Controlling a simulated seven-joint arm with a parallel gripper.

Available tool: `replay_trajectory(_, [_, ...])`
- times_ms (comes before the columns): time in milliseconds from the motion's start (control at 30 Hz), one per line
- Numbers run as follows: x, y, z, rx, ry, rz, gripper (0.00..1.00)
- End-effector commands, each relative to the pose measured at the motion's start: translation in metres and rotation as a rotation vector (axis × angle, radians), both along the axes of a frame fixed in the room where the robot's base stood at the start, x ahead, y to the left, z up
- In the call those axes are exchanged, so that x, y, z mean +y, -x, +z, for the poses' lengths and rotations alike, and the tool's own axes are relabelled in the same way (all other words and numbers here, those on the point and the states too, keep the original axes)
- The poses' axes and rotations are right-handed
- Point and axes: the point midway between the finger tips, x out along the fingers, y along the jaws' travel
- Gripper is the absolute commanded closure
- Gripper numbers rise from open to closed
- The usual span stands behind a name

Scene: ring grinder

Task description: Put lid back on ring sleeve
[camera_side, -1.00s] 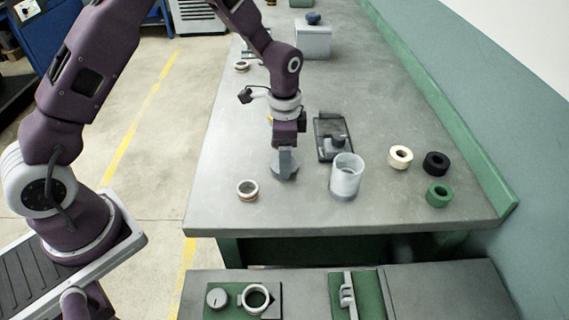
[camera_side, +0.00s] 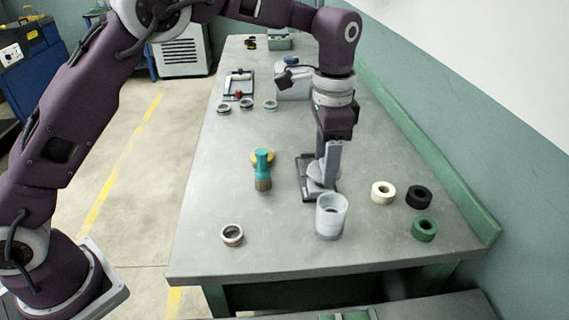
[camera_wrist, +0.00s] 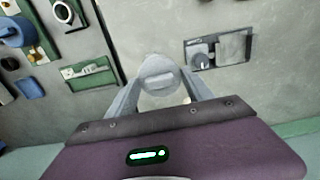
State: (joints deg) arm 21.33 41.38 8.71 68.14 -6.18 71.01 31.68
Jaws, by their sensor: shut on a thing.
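The ring sleeve (camera_side: 331,222) is a pale grey open-topped cylinder standing upright on the bench in the side view. My gripper (camera_side: 325,170) is shut on the lid (camera_side: 318,184), a grey disc with a raised grip. The lid appears just behind and above the sleeve's rim in the side view, apart from it. In the wrist view the lid (camera_wrist: 158,74) sits between my two fingertips (camera_wrist: 157,82). The lid's exact height and alignment over the sleeve cannot be told.
White (camera_side: 383,192), black (camera_side: 419,197) and green (camera_side: 424,229) rings lie right of the sleeve. A brush (camera_side: 262,172) stands to the left, and a loose ring (camera_side: 232,235) lies front left. A dark tray (camera_side: 303,178) is partly hidden behind my gripper.

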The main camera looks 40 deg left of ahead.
Motion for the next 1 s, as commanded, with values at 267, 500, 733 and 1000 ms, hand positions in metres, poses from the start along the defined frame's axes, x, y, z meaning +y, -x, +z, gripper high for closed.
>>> replay_trajectory(267, [-0.028, 0.001, 0.000, 0.000, -0.001, -0.011, 0.78])
replay_trajectory(500, [-0.027, 0.001, -0.030, 0.001, -0.002, -0.011, 0.78])
replay_trajectory(733, [-0.027, 0.000, -0.050, -0.001, -0.001, -0.011, 0.78])
replay_trajectory(1000, [-0.027, 0.000, -0.055, -0.002, -0.001, -0.011, 0.78])
